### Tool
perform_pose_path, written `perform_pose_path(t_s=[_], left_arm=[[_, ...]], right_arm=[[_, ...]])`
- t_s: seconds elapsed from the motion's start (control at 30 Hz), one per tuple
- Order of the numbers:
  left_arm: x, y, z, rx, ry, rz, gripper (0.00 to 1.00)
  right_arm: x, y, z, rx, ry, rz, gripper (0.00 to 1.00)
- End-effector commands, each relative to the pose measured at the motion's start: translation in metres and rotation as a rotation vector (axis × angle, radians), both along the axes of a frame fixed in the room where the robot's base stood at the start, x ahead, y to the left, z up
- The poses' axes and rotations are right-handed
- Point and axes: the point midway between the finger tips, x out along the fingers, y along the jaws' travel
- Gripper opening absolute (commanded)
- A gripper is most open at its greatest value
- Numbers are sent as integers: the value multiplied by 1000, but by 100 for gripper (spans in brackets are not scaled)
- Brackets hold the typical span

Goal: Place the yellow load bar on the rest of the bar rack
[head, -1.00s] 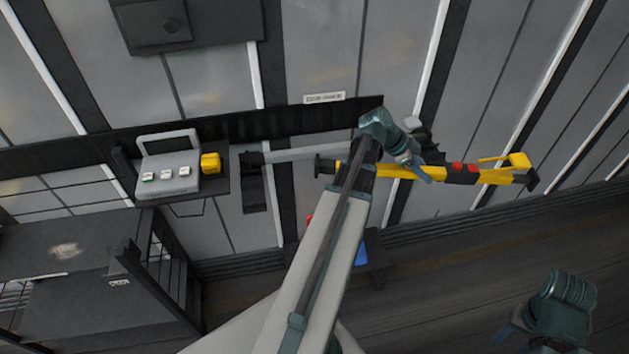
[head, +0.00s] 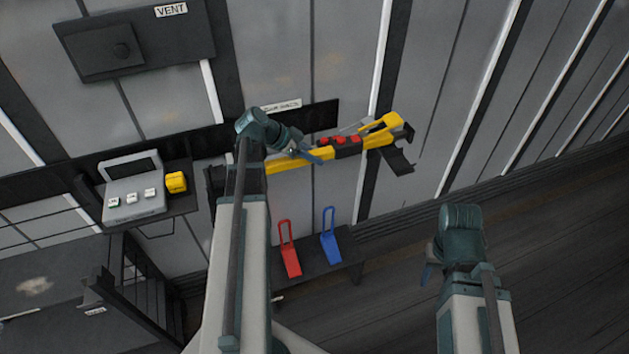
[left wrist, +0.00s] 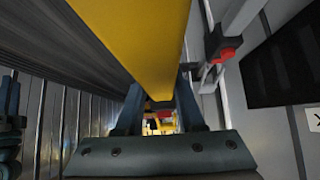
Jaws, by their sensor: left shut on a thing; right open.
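The yellow load bar (head: 284,165) is held nearly level in front of the wall, its right end tilted up in the head view. My left gripper (head: 308,154) is shut on it; the left wrist view shows the bar (left wrist: 150,45) running between the fingers (left wrist: 158,105). Red and black parts sit along its right half. The bar rack shows as a dark wall strip (head: 320,117) with dark brackets at left (head: 213,182) and right (head: 398,161). The bar's right end is near the right bracket; I cannot tell whether they touch. My arm hides its left end. My right gripper (head: 428,272) is open, low and apart.
A low dark shelf (head: 345,250) below the bar carries a red chock-like piece (head: 288,250) and a blue one (head: 329,237). A grey control box (head: 134,190) and yellow block (head: 176,182) stand on a left ledge. The floor at right (head: 560,240) is clear.

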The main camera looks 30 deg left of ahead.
Motion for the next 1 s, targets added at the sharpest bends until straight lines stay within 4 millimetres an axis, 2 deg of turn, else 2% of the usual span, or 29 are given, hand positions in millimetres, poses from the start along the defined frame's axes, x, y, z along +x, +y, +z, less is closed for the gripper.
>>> perform_pose_path(t_s=[0.27,0.6,1.0], left_arm=[[0,0,-15,-2,-2,1,0],[0,0,-60,-2,-2,1,0],[0,0,-71,-2,-2,1,0]], right_arm=[[0,0,-16,0,0,0,50],[0,0,-61,0,0,0,50],[0,0,-71,0,0,0,50]])
